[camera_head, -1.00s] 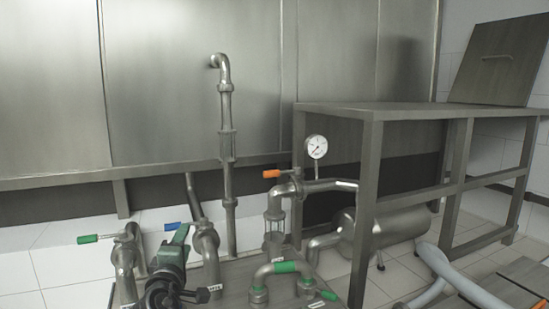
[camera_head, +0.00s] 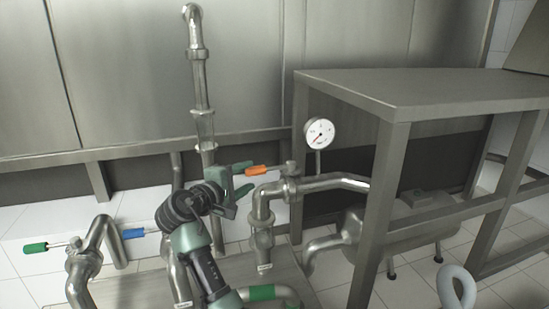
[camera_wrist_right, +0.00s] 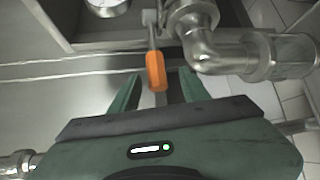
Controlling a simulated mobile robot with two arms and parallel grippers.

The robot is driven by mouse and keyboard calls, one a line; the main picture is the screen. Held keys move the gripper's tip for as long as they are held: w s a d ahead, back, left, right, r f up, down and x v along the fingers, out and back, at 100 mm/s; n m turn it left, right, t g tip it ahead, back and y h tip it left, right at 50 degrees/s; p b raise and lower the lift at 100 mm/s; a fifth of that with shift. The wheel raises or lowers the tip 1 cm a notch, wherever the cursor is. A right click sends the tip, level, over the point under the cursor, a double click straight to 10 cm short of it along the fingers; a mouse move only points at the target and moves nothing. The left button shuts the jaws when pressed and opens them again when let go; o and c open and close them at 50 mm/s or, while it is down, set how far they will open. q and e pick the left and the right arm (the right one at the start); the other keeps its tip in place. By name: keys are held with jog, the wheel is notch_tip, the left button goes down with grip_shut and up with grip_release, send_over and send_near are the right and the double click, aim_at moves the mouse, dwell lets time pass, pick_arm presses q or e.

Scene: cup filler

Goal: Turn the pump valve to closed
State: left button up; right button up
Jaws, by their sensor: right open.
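The valve with the orange lever handle (camera_head: 257,170) sits on the steel pipe at the centre, and the lever points left. I cannot read a label naming it as the pump valve. My right gripper (camera_head: 242,179) is open beside the end of this handle. In the right wrist view the orange handle (camera_wrist_right: 156,71) lies ahead of and between the two spread green fingers (camera_wrist_right: 155,92), with nothing visibly gripped. My left gripper is not in view.
A blue lever (camera_head: 133,233) and a green lever (camera_head: 35,247) are on pipes at the left. A green-sleeved pipe (camera_head: 262,292) is at the bottom. A pressure gauge (camera_head: 319,133) stands right of the orange handle. A steel table (camera_head: 400,85) and tank (camera_head: 400,220) stand at the right.

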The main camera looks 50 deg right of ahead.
aim_at(260, 168)
jog(key=shift+w+d, duration=0.15)
jog(key=shift+d, duration=0.3)
jog(key=shift+d+r+p, duration=0.1)
jog(key=shift+d+p, duration=0.2)
jog(key=shift+d, duration=0.05)
jog(key=p+x, duration=0.1)
jog(key=x, duration=0.5)
jog(key=shift+p, duration=0.35)
jog(key=shift+a, duration=0.15)
grip_shut()
